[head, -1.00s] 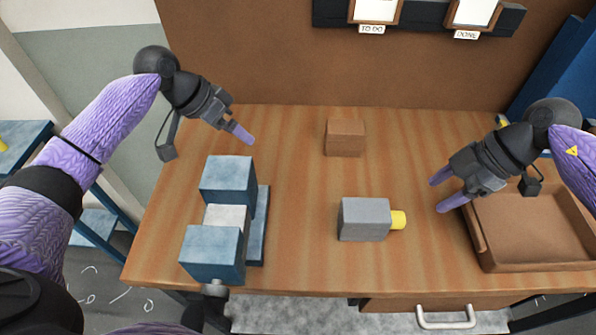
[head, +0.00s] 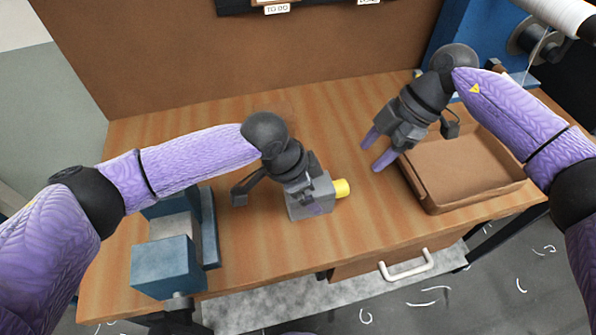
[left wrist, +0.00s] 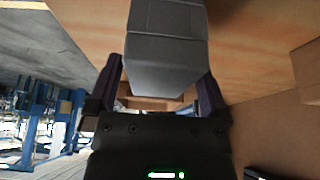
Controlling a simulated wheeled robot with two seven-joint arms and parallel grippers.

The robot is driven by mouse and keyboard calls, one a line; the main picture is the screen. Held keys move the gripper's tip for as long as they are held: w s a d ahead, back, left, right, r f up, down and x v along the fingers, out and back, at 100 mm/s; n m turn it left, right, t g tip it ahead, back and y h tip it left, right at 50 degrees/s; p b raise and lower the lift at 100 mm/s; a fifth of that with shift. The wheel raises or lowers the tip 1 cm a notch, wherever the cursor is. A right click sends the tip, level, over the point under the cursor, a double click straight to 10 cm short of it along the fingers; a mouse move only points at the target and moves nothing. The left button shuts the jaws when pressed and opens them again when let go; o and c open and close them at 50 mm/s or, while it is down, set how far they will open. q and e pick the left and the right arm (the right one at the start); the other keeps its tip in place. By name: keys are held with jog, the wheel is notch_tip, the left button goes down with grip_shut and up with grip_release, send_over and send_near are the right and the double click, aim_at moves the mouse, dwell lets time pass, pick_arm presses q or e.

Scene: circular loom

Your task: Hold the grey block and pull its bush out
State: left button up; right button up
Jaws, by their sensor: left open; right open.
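The grey block (head: 308,207) stands on the wooden table, with the yellow bush (head: 342,188) sticking out of its right side. My left gripper (head: 308,190) is at the block, its fingers partly hidden in the head view. In the left wrist view the grey block (left wrist: 165,60) lies between the two open fingers of my left gripper (left wrist: 160,95), one on each side. The bush is not visible there. My right gripper (head: 374,150) is open and empty, above the table to the upper right of the bush and apart from it.
A brown tray (head: 438,208) sits on the table at the right. A blue fixture (head: 163,268) with a pale block in it stands at the left front. A drawer handle (head: 407,266) juts out below the front edge. Table between fixture and grey block is clear.

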pick_arm(q)
jog(key=shift+f, duration=0.25)
grip_shut()
dwell(1.2)
